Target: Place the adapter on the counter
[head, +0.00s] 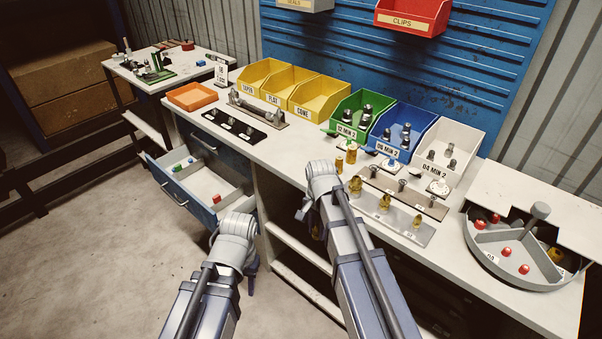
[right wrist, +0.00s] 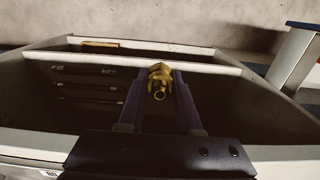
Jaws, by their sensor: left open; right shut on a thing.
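A brass adapter (right wrist: 159,82) with a hexagonal collar and a round open end sits between the two fingers of my right gripper (right wrist: 160,92) in the right wrist view. The gripper is shut on it, above a dark, pale-walled compartment. The white counter (head: 290,150) runs from the back left to the front right. My left gripper (head: 251,276) is open, low in front of the counter, largely hidden by its wrist.
A blue-fronted drawer (head: 205,188) stands open at the left. Yellow bins (head: 320,95), a green bin (head: 360,112), a blue bin (head: 405,130) and a white bin (head: 450,150) line the back. A plate with brass fittings (head: 400,222) and a round divided tray (head: 510,275) occupy the right.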

